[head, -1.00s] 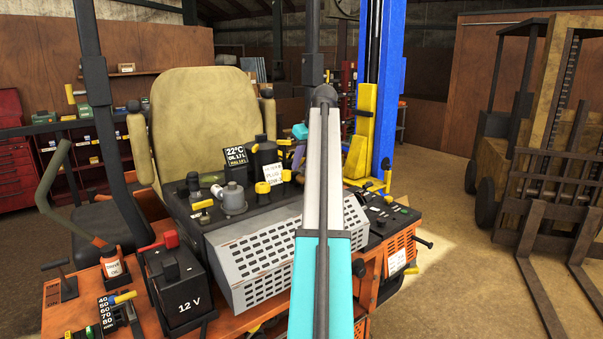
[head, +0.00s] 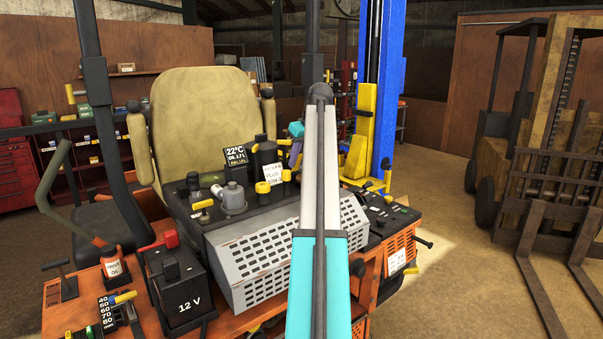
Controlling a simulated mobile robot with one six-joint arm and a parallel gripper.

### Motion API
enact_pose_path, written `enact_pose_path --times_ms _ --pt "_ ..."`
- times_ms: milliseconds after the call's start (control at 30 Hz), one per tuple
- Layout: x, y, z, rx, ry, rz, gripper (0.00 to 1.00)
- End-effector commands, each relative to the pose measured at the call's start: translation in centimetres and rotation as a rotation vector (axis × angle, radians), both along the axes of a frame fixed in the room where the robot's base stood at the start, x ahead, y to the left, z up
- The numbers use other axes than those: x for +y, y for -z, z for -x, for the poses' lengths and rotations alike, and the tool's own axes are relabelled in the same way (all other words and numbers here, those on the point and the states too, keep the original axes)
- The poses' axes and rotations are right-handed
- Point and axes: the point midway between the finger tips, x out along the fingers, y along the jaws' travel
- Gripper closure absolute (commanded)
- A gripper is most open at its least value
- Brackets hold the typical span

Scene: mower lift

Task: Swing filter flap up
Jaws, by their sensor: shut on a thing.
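My arm's teal and pale links stand upright in the middle of the head view. A small teal part of my wrist shows just left of the arm's top, above the back of the machine. My gripper's jaws are hidden behind the arm, so what they touch does not show. I cannot make out the filter flap with certainty; the area behind my arm is covered. A grey slotted cover (head: 262,270) lies on the machine, partly behind the arm.
A black 12 V battery (head: 183,285) stands at the left front of the machine, below the tan seat (head: 197,115). A blue lift post (head: 391,80) rises behind. A forklift (head: 530,140) stands right, with open floor before it.

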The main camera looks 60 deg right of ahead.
Motion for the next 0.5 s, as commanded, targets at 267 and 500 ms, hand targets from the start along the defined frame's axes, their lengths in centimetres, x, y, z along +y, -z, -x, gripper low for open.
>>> enact_pose_path --times_ms 267,500 --pt "-0.4 0.1 -0.9 0.0 0.0 0.001 0.85" --pt "-0.7 0.2 -1.9 0.0 0.0 0.0 0.85"
